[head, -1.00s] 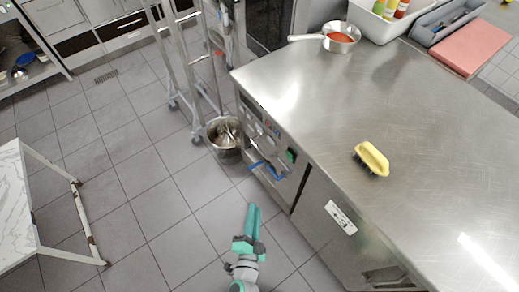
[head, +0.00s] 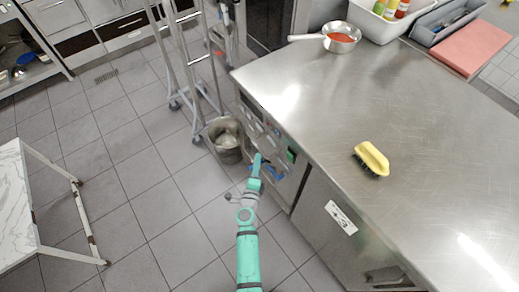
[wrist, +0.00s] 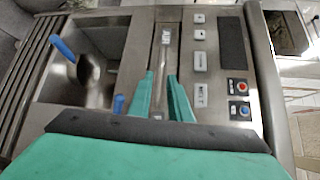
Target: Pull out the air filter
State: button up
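The appliance front (head: 268,135) is set in the end of the steel counter. In the wrist view its panel (wrist: 215,35) has buttons and red and blue knobs. A narrow upright slot with a pale metal bar (wrist: 162,48) lies beside the buttons; it may be the air filter's front, but I cannot tell for sure. My gripper (head: 256,166) is at this front; in the wrist view its green fingers (wrist: 163,88) are apart, one on each side of the bar's lower end. I cannot tell whether they touch it.
A recess with a blue-tipped lever (wrist: 62,48) lies left of the slot, with slats (wrist: 28,75) beyond. A metal bucket (head: 226,155) and a wheeled rack (head: 185,75) stand close by. A yellow brush (head: 372,157) lies on the counter (head: 300,100).

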aim_at(260, 149)
jog(key=w, duration=0.5)
jog(key=w+d+f, duration=0.1)
jog(key=w, duration=0.1)
jog(key=shift+w, duration=0.15)
grip_shut()
